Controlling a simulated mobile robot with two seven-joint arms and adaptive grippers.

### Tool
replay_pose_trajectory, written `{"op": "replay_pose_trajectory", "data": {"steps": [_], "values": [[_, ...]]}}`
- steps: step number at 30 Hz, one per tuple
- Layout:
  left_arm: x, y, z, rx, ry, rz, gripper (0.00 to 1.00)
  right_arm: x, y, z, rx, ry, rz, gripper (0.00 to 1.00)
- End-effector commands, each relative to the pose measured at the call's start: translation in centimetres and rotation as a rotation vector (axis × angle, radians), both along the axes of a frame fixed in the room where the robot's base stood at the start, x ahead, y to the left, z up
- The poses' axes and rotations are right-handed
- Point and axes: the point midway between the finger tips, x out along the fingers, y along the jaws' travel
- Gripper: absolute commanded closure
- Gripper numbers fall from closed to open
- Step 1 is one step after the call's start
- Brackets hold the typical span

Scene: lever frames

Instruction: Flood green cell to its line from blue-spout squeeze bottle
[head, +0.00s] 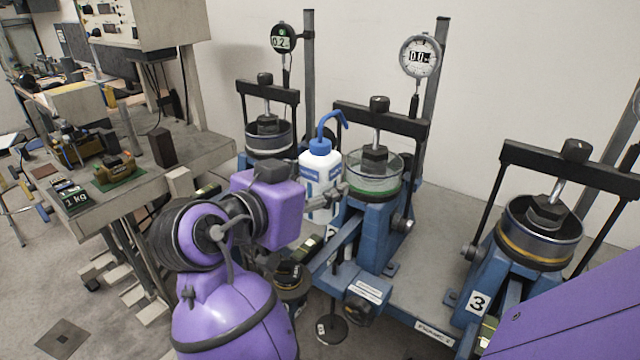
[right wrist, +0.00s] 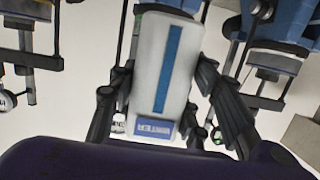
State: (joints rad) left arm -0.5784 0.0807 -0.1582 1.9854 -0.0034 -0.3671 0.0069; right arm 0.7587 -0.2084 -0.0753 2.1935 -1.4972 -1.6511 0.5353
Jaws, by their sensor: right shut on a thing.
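The squeeze bottle (head: 318,173) is white with a blue cap and a bent blue spout. My right gripper (head: 334,197) is shut around its body and holds it near upright, just left of the green cell (head: 375,184). The spout bends right, its tip above the cell's left side; I see no stream. The green cell is clear-walled with a green band low down, on the middle blue frame. Its fill line and liquid level are too small to tell. In the right wrist view the bottle (right wrist: 165,65) sits between both fingers, blue strip showing. My left gripper is out of view.
A lever frame with an orange-banded cell (head: 540,250) stands right, and another cell (head: 268,137) stands behind left. Uprights carry dial gauges (head: 420,57) above the cells. A hanger weight (head: 331,328) is low in front. A grey bench (head: 190,150) with weights is at left.

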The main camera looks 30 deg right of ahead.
Motion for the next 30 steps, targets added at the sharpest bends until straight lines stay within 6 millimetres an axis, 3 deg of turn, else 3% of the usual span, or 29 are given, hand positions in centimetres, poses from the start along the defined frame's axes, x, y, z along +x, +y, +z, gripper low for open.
{"op": "replay_pose_trajectory", "data": {"steps": [18,30], "values": [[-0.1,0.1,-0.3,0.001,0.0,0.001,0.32,2.2,-5.4,-0.6,-0.001,-0.002,0.0,0.71],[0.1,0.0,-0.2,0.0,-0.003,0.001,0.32,2.6,-6.4,-0.8,-0.001,-0.002,0.0,0.71]]}}
